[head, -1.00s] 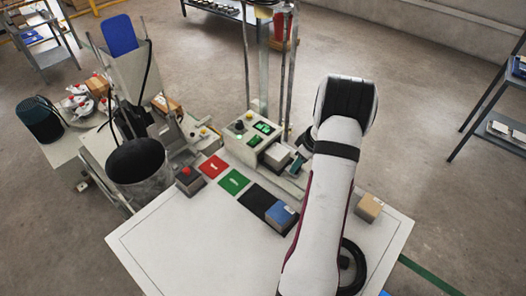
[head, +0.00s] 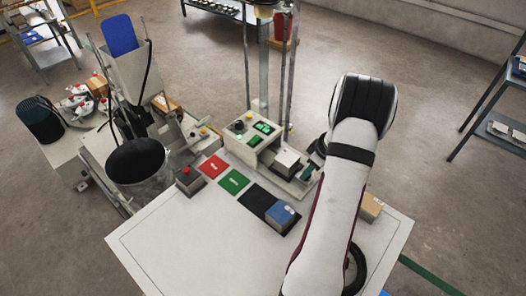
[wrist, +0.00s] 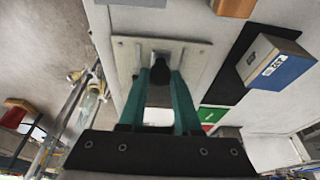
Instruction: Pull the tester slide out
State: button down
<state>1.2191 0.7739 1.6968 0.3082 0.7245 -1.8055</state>
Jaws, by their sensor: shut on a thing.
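The tester (head: 252,130), a pale box with lit green displays and a dark knob, stands at the back of the white table. The slide's light grey block (head: 287,158) sticks out from its right side, above a pale base. My gripper (head: 309,172) is at the slide's outer end, partly hidden by my arm. In the wrist view my gripper's two teal fingers (wrist: 161,72) are closed around a small dark handle (wrist: 161,71) in front of a pale plate (wrist: 204,52). The fingers hide most of the handle.
A blue-topped box (head: 281,214) sits on a black pad (head: 256,201), beside green (head: 234,181) and red (head: 212,166) pads. A cardboard box (head: 370,207) is at right, partly behind my arm. The table's front is clear.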

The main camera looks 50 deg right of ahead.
jog(key=c, duration=0.6)
grip_release()
jog(key=shift+c, duration=0.2)
jog(key=shift+r, duration=3)
